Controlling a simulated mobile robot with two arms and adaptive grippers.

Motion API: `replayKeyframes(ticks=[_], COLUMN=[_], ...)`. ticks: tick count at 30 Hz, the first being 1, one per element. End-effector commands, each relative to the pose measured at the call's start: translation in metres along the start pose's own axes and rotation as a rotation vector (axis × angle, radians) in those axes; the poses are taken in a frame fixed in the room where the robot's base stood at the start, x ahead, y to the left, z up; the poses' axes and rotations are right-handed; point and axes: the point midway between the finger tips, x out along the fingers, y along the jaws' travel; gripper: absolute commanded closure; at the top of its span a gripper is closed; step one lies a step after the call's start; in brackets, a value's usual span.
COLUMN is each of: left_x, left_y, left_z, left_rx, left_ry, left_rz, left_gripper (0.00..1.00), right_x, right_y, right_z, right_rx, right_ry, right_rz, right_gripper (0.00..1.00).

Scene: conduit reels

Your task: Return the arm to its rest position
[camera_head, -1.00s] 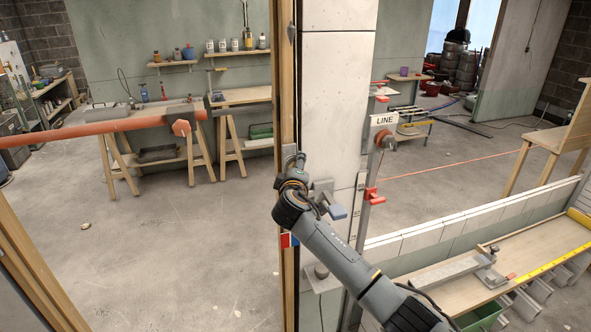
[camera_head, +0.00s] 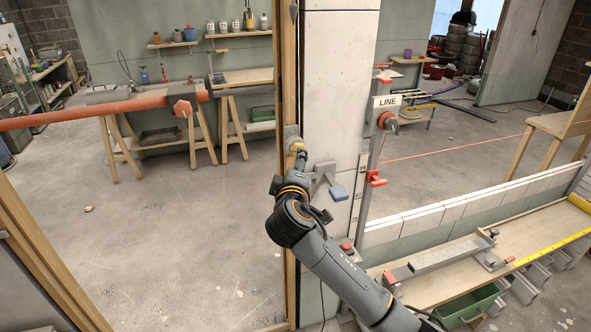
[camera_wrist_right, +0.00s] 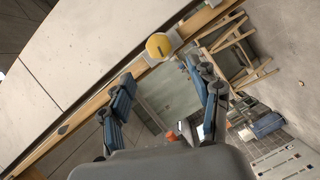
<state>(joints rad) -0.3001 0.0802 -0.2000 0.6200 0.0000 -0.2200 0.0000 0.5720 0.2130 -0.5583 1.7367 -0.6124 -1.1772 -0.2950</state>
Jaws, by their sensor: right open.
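My right arm comes in from the lower right in the head view. Its gripper (camera_head: 301,166) is in front of the wooden post beside the white pillar (camera_head: 341,85), and its fingers are mostly hidden there. In the right wrist view the gripper (camera_wrist_right: 168,92) is open, its two blue-padded fingers apart with nothing between them. A round yellow knob (camera_wrist_right: 158,46) on a grey mount lies beyond the fingertips, apart from them. The knob also shows in the head view (camera_head: 296,146), just above the gripper. My left gripper is not in view.
A LINE sign (camera_head: 387,101) and red clamp (camera_head: 376,179) are farther right. A workbench (camera_head: 470,258) stands lower right. The floor at left is mostly clear.

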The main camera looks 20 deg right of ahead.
Motion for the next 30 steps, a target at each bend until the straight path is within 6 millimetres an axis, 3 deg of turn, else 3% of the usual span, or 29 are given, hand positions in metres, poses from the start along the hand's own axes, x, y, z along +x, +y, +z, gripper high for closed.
replayKeyframes(ticks=[12,16,20,24,30], left_x=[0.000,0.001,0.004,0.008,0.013], left_y=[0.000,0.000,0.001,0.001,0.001], left_z=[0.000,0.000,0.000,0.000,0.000], left_rx=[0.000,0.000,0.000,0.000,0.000], left_ry=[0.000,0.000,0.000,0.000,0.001], left_rz=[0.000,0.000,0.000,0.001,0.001], left_gripper=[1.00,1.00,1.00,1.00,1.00], right_x=[-0.007,-0.002,0.011,0.016,-0.008], right_y=[0.000,-0.021,-0.084,-0.181,-0.314], right_z=[0.000,0.008,0.034,0.080,0.154], right_rx=[0.001,-0.002,0.001,0.025,0.092], right_ry=[-0.001,-0.008,-0.031,-0.071,-0.148], right_rz=[0.000,-0.035,-0.143,-0.307,-0.527], right_gripper=[0.38,0.38,0.38,0.38,0.38])
